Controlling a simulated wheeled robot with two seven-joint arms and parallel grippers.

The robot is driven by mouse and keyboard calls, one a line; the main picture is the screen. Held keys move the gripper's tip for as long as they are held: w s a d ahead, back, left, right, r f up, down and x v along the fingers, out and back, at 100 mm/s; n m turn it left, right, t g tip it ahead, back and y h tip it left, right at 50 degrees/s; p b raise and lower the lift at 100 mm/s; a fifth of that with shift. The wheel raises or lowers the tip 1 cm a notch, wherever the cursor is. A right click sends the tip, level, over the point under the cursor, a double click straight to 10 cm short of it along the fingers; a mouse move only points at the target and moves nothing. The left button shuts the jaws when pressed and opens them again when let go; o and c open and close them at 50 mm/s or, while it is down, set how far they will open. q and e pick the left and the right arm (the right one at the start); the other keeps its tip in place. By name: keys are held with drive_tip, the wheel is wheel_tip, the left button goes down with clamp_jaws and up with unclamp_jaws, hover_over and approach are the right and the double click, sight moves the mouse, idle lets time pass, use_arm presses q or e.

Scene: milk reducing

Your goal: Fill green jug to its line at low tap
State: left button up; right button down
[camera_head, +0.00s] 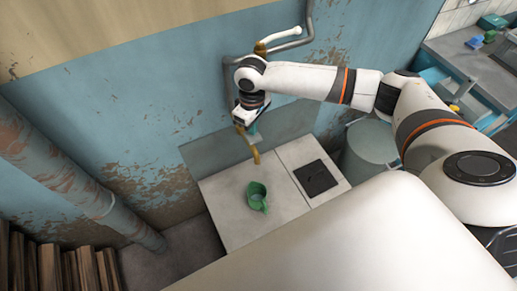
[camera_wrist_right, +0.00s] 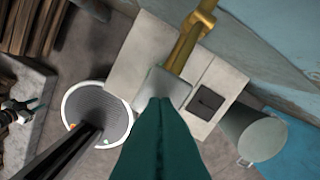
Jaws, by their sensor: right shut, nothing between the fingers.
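The green jug (camera_head: 257,194) stands upright on the white counter (camera_head: 235,220) in the head view. Its fill line and contents are too small to make out. The low brass tap (camera_head: 255,156) hangs over the counter behind the jug; its pipe (camera_wrist_right: 188,45) also shows in the wrist view. My right gripper (camera_head: 246,124) is at the tap, above and behind the jug.
A dark square plate (camera_head: 316,178) lies on the counter's right part. A grey barrel (camera_head: 368,150) stands right of the counter. A higher pipe with a white lever (camera_head: 285,36) is on the wall. Wooden planks (camera_head: 60,270) stand at lower left.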

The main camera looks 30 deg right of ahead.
drive_tip(key=shift+f, duration=0.1)
drive_tip(key=shift+f+b, duration=0.5)
drive_tip(key=shift+f, duration=1.25)
idle(1.7)
drive_tip(key=shift+r+p, duration=0.65)
drive_tip(key=shift+p, duration=0.45)
idle(0.6)
wheel_tip(320, 180, up, 7)
drive_tip(key=p, duration=0.8)
drive_tip(key=shift+r+p, duration=0.15)
drive_tip(key=shift+p, duration=0.2)
drive_tip(key=shift+f, duration=0.2)
